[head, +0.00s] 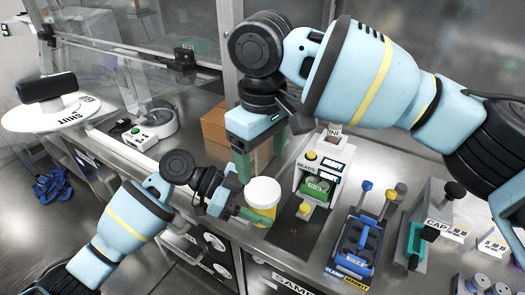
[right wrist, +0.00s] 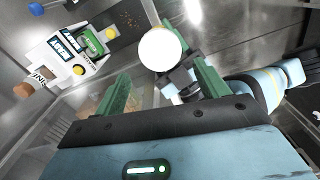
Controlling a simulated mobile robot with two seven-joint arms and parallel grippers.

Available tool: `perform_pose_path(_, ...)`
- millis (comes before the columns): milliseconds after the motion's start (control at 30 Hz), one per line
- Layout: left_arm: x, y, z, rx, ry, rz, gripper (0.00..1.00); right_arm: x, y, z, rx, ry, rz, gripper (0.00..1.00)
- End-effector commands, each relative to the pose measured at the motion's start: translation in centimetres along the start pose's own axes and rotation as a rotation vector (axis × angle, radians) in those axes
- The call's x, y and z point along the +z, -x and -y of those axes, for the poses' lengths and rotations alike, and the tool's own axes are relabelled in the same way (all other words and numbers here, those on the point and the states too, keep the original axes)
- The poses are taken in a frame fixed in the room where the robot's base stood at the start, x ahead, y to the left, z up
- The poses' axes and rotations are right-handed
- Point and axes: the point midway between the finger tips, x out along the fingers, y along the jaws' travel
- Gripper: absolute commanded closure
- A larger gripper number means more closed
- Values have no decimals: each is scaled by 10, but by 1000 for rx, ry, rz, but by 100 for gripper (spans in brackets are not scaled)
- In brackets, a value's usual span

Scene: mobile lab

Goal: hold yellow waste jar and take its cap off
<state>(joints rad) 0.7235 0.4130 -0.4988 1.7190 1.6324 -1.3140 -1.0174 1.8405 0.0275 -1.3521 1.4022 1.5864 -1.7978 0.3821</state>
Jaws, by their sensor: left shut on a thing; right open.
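The yellow jar (head: 262,214) stands upright at the bench's front edge with its white cap (head: 262,190) on. My left gripper (head: 246,213) is shut on the jar's side from the left. My right gripper (head: 260,158) is open and empty, pointing down just above and behind the cap. In the right wrist view the white cap (right wrist: 161,48) shows beyond and between the tips of the two green fingers, apart from them. The jar's body is mostly hidden under the cap there.
A white device (head: 312,166) with a green part stands right of the jar. Further right are a blue rack (head: 352,262) and a grey stand labelled CAP (head: 432,228). A brown box (head: 215,126) and a small scale (head: 141,138) sit behind, to the left.

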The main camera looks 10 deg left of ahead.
Motion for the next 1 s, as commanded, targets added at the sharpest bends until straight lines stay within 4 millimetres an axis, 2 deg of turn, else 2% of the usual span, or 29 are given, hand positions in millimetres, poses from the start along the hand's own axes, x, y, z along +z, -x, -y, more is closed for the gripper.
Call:
perform_pose_path(200, 0, 0, 0, 0, 0, 0, 100, 0, 5, 0, 1, -179, -1, 27)
perform_pose_path(567, 0, 0, 0, 0, 0, 0, 100, 0, 1, 0, -1, -217, 0, 27)
perform_pose_path(1000, 0, 0, 0, 0, 0, -1, 100, 0, -56, 0, -1, -216, 1, 27)
